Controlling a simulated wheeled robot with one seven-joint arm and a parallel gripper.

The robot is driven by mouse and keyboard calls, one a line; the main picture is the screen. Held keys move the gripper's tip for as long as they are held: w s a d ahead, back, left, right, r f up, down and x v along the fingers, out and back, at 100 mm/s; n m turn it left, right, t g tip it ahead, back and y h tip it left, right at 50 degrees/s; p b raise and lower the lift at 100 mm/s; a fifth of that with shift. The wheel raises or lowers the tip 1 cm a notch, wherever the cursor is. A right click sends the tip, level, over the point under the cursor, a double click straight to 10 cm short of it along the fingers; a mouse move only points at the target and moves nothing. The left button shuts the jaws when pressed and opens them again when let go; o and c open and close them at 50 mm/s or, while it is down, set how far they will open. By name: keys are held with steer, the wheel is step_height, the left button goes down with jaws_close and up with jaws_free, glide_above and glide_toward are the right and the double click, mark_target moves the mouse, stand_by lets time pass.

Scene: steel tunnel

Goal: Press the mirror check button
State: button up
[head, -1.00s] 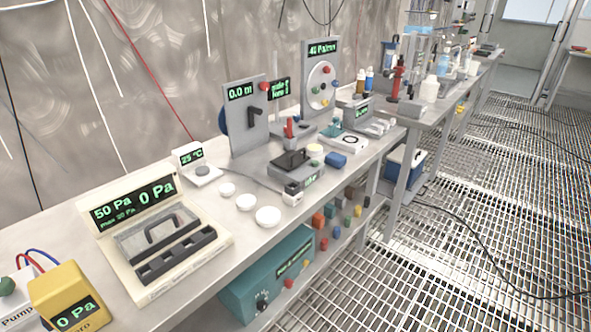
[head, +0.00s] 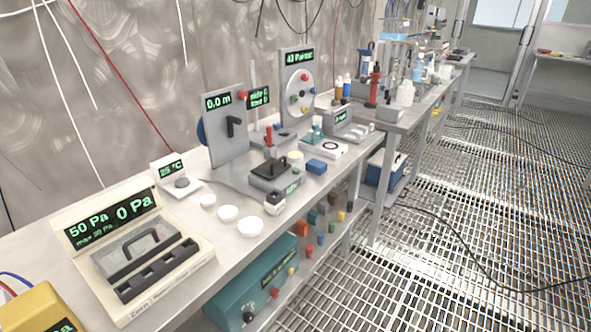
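I cannot tell for sure which control is the mirror check button. A grey upright panel (head: 225,132) reads 0.0 m and has a dark handle and a red knob (head: 242,95). Just behind it, a small green display (head: 258,99) has text too small to read surely. Another upright panel (head: 298,88) carries a round disc with several coloured knobs. A grey box with a black top (head: 275,172) stands in front, with a red-handled part behind it. My gripper is not in view.
A cream case (head: 190,262) reading 50 Pa and 0 Pa and a yellow box (head: 35,308) stand at the near left. Three white dishes (head: 228,213) lie mid-bench. A teal box (head: 245,290) sits below. Grated floor (head: 440,270) is open at right, crossed by a black cable.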

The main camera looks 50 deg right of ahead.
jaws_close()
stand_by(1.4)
